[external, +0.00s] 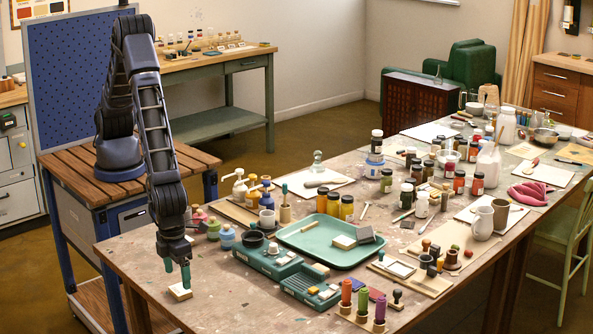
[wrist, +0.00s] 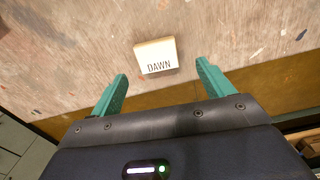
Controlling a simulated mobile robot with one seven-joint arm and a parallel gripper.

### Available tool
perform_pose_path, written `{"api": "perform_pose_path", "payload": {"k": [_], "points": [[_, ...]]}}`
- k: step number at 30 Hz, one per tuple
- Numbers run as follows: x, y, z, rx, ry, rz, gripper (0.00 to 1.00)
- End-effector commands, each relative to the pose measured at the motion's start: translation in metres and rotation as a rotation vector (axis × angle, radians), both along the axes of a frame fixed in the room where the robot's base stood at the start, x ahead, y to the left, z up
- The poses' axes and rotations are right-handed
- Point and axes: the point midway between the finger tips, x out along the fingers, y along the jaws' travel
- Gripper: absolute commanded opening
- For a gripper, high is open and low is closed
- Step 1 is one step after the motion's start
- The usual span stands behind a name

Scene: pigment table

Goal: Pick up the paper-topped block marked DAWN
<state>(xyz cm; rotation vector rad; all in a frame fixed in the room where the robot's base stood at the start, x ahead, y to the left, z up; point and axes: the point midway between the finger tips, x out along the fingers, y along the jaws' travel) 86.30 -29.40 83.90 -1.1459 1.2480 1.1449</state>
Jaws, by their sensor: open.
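The paper-topped block (wrist: 156,56) has a white top marked DAWN and a wooden edge. It lies on the table near its left front corner, and it also shows in the external view (external: 180,293). My gripper (external: 178,275) points down close above the block in the external view. In the wrist view its two green fingers (wrist: 162,79) are spread apart, with the block ahead of and between their tips. The fingers do not appear to touch the block. Nothing is held.
A teal tray (external: 300,243) with small blocks lies right of my gripper. A green device (external: 268,262), several paint bottles and stamps stand nearby. The table edge (wrist: 250,97) runs close to the block. The tabletop (external: 225,310) right of the block is clear.

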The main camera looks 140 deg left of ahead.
Motion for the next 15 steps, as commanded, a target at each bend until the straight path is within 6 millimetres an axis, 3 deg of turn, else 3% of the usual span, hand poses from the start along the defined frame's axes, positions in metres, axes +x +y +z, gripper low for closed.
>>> {"api": "perform_pose_path", "payload": {"k": [9,15], "points": [[-0.004,0.004,-0.041,0.001,0.002,0.001,0.80],[-0.003,0.004,-0.046,0.000,0.000,0.001,0.80]]}}
